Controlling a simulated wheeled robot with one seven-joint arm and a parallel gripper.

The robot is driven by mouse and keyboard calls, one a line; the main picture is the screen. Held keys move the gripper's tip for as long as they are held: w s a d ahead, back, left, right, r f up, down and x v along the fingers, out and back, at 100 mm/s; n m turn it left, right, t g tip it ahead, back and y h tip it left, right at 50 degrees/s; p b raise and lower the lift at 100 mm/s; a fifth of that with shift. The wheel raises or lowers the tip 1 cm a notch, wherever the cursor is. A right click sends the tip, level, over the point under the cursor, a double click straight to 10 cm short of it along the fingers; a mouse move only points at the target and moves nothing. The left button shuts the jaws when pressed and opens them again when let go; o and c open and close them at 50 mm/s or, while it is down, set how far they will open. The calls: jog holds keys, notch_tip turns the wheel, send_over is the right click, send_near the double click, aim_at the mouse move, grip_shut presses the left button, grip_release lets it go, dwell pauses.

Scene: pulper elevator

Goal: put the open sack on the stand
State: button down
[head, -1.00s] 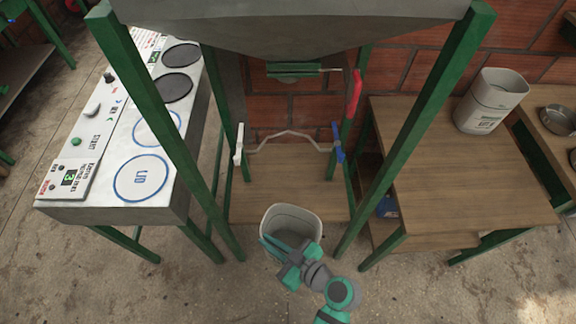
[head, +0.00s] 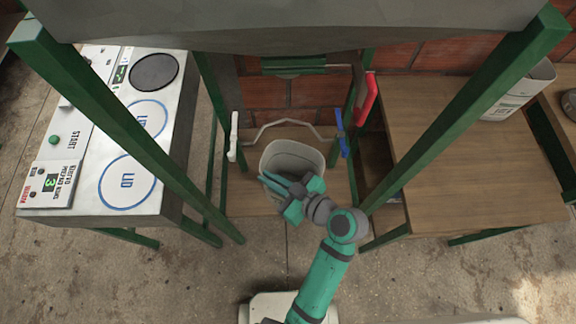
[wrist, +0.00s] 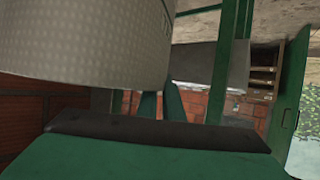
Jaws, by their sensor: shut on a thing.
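The open sack (head: 291,157) is a pale grey-white, open-topped bag, held upright with its mouth facing up. My gripper (head: 292,190) is shut on the near side of its rim. In the wrist view the sack's woven wall (wrist: 85,40) fills the upper left. The stand is the green-legged frame with a wooden shelf (head: 245,200) under the grey hopper (head: 300,22). The sack is over the front part of this shelf, between the green legs. Whether its bottom touches the shelf is hidden.
A bent grey bar (head: 285,124) runs behind the sack, between a white clamp (head: 232,137) and a blue clamp (head: 340,134). A red handle (head: 368,98) hangs at right. A control panel (head: 110,140) stands left; a wooden table (head: 460,160) with another sack (head: 520,92) stands right.

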aim_at(270, 150)
jog(key=w, duration=0.3)
jog(key=w+f, duration=0.1)
jog(key=w, duration=0.6)
jog(key=shift+w+a+f, duration=0.2)
jog(key=shift+f, duration=0.2)
jog(key=w+f, duration=0.4)
jog(key=f, duration=0.4)
jog(key=shift+a+f, duration=0.15)
jog(key=shift+f, duration=0.2)
jog(key=shift+w+a+f, duration=0.1)
jog(key=c, duration=1.9)
grip_release()
